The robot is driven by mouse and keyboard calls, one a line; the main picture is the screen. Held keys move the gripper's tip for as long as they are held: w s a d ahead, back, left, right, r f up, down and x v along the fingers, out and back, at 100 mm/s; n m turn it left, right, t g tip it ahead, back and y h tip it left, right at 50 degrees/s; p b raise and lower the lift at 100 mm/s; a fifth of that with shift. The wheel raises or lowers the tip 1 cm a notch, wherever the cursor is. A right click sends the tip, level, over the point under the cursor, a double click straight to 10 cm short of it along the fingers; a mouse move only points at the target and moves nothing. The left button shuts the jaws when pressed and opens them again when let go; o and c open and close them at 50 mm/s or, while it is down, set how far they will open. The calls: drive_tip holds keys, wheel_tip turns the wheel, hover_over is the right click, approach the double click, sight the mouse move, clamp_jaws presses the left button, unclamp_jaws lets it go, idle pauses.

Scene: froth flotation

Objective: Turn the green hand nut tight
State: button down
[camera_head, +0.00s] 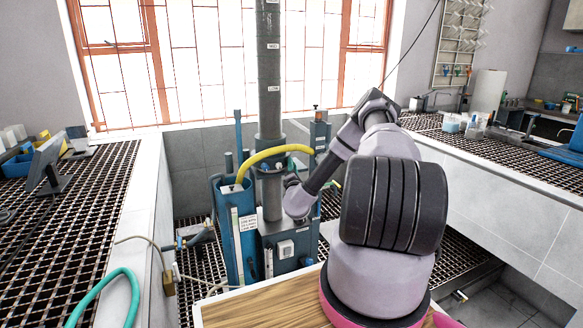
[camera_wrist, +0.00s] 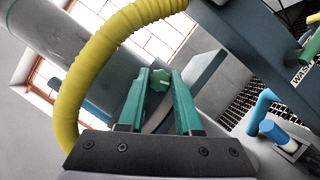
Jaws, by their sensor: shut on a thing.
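The green hand nut (camera_wrist: 159,78) is a small lobed knob with a pale stud at its middle, seen in the wrist view. My gripper (camera_wrist: 160,73) has its two green fingers on either side of the nut, shut on it near the tips. Behind the nut is the grey body of the flotation machine. In the head view my arm reaches to the machine's column (camera_head: 270,75) near the yellow hose. My fingers and the nut cannot be made out clearly there.
A yellow corrugated hose (camera_head: 270,154) arches close by; it also passes left of my fingers in the wrist view (camera_wrist: 97,60). A blue tank (camera_head: 228,240) stands left of the column. Grated benches flank both sides, and a wooden top (camera_head: 265,306) is in front.

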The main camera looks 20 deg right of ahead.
drive_tip(key=shift+a+m+g, duration=0.35)
drive_tip(key=shift+m+g, duration=0.15)
drive_tip(key=shift+m, duration=0.7)
drive_tip(key=c, duration=0.6)
unclamp_jaws()
drive_tip(key=shift+a+r, duration=0.1)
drive_tip(key=shift+a, duration=0.05)
drive_tip(key=shift+d, duration=0.2)
drive_tip(key=v, duration=1.1)
drive_tip(key=shift+w, duration=0.1)
